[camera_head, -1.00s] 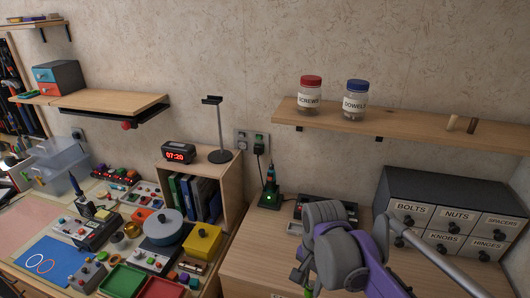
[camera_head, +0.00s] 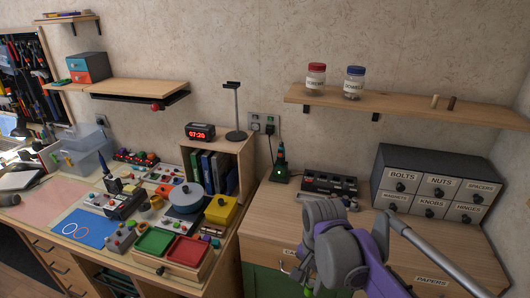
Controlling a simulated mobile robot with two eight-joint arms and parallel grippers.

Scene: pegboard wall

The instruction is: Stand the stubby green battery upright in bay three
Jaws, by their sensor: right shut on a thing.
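My right gripper (camera_head: 307,281) hangs at the bottom centre, in front of the right-hand cabinet, with its arm coming in from the right. It is shut on a small bright green thing (camera_head: 309,291), most likely the stubby green battery, mostly hidden by the gripper and the frame's lower edge. A black device with several bays (camera_head: 345,189), which looks like the battery charger, sits on the cabinet top behind and above the gripper. The bay numbers are too small to read, and my wrist covers part of its front. My left gripper is not in view.
A green-lit stand holding a tool (camera_head: 280,168) is left of the charger. Labelled grey drawers (camera_head: 434,190) stand to its right, under a shelf (camera_head: 400,107) with two jars. The cluttered bench is at left. Bare cabinet top (camera_head: 275,215) lies around the charger.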

